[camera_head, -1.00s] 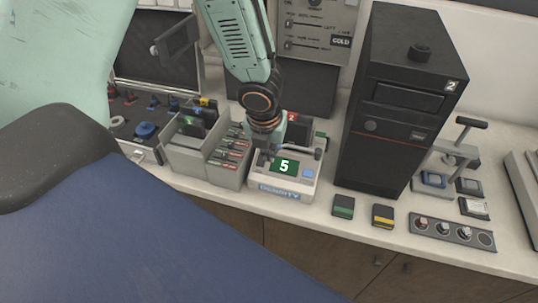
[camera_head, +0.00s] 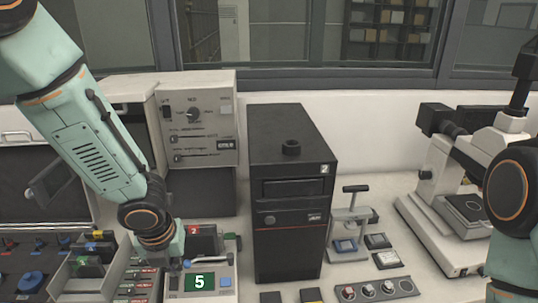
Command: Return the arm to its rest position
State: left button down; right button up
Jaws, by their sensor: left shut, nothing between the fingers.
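My left arm comes in from the left, pale green with dark joints. Its gripper (camera_head: 172,262) points down at the back left of the white device with a green display reading 5 (camera_head: 226,270). The gripper is shut and holds nothing. The picture does not settle whether its tips touch the device. Part of my right arm (camera_head: 510,195) shows at the right edge; its gripper is out of view.
A grey rack (camera_head: 85,285) with cards is at left. A small lever press (camera_head: 347,220) and a microscope (camera_head: 440,215) stand further right. Windows line the back.

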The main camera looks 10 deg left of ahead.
pick_arm(q)
jog(key=s+d+f+n+t+h+b, duration=0.3)
jog(key=d+f+n+b, duration=0.55)
jog(key=n, duration=1.25)
jog(key=s+a+f+n+g+b, duration=0.1)
jog(key=s+f+n+b, duration=0.2)
jog(key=f, duration=0.8)
jog(key=s+a+f+n+g+y+b, duration=0.1)
jog(key=s+f+n+b, duration=0.3)
jog(key=s+f+b, duration=0.4)
jog(key=s+a+f+n+g+y+b, duration=0.1)
jog(key=s+f+n+g+b, duration=0.2)
jog(key=s+f, duration=0.8)
notch_tip(320, 180, down, 4)
jog(key=n+b, duration=0.1)
jog(key=b, duration=0.1)
jog(key=shift+s+a+r+b, duration=0.2)
jog(key=shift+s+a+b, duration=0.1)
jog(key=shift+b, duration=0.1)
